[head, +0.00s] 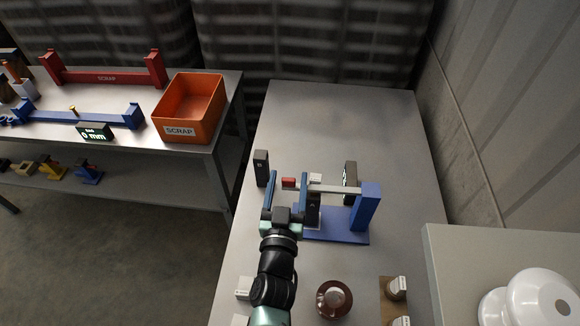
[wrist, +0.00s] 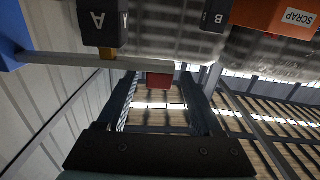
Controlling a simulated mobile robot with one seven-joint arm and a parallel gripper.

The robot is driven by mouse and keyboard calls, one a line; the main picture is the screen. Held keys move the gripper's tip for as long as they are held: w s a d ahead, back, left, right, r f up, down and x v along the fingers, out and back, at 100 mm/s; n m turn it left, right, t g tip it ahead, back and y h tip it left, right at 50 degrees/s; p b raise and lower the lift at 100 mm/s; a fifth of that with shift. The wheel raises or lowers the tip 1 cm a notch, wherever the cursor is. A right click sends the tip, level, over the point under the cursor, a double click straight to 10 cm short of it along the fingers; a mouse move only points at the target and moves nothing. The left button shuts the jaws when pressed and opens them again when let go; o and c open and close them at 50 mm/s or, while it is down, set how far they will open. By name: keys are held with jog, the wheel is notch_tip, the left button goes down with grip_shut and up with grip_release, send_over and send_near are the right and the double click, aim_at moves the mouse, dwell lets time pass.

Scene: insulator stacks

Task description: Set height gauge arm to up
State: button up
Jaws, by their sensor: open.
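The height gauge has a blue base (head: 340,232) and a blue post (head: 366,208) at its right end. Its grey arm (head: 335,189) runs left from the post, looks roughly level, and carries a red block (head: 288,182) at its free end. My gripper (head: 286,188) is open, with one finger on each side of the red block's place in the picture. In the wrist view the red block (wrist: 158,80) shows between the open fingers (wrist: 160,88), and the grey arm (wrist: 60,62) crosses just beyond them. I cannot tell whether the fingers touch the block.
A dark block marked B (head: 261,168) stands left of the gripper. Another dark block (head: 350,176) stands behind the gauge; the wrist view shows a block marked A (wrist: 100,22). A brown insulator (head: 334,299) stands at the front. The table's back (head: 340,120) is clear. An orange SCRAP bin (head: 190,108) sits left.

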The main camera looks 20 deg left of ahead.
jog(key=shift+x, duration=1.85)
jog(key=shift+c, duration=0.3)
grip_shut()
